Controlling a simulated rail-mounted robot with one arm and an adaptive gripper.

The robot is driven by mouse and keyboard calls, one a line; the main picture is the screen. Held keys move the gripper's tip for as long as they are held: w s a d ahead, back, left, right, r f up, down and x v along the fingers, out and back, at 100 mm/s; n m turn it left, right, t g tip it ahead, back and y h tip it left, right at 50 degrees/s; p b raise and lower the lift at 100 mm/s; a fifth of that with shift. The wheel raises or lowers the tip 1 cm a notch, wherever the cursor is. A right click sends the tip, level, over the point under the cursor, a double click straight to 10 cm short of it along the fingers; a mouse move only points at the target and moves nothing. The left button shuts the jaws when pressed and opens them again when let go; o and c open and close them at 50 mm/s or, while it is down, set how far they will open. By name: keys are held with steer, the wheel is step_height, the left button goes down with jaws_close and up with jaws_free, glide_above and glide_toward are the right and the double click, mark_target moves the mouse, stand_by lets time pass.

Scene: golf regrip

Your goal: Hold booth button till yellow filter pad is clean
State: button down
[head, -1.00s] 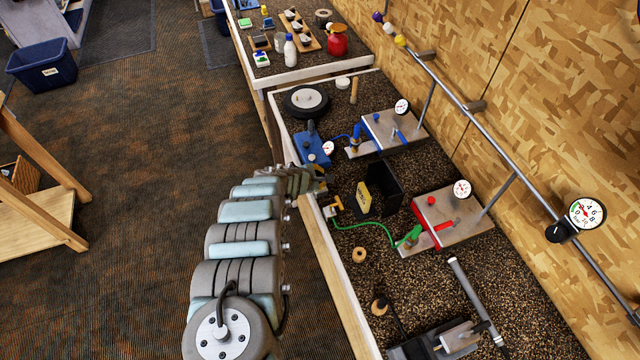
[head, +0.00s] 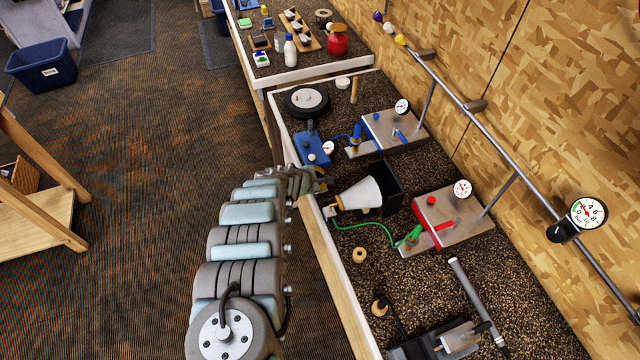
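The black open booth box (head: 388,188) stands on the dark speckled bench. A pale, whitish cone (head: 360,193) spans from near my gripper to the booth's open front, its wide end toward the booth. The yellow filter pad is hidden, apparently behind this cone. A small yellow part (head: 333,210) shows at the bench edge by the cone's narrow end, where a green hose (head: 362,226) begins. My gripper (head: 319,181) is at the bench's left edge, just left of the cone. Its fingers are too small and hidden to read. I cannot make out the booth button.
A metal stand with a red button (head: 431,201) and gauge is right of the booth. A blue-fitted stand (head: 390,130) and blue block (head: 312,148) are behind. A tan ring (head: 359,255) and grey tube (head: 475,300) lie in front. A wall pipe (head: 500,155) runs along the right.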

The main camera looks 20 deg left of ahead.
steer(key=shift+f, duration=0.15)
stand_by(0.5)
steer(key=shift+r+p, duration=0.95)
steer(key=shift+p, duration=0.1)
step_height(320, 180, up, 5)
steer(key=p, duration=0.5)
steer(key=shift+r+p, duration=0.1)
steer(key=shift+p, duration=0.2)
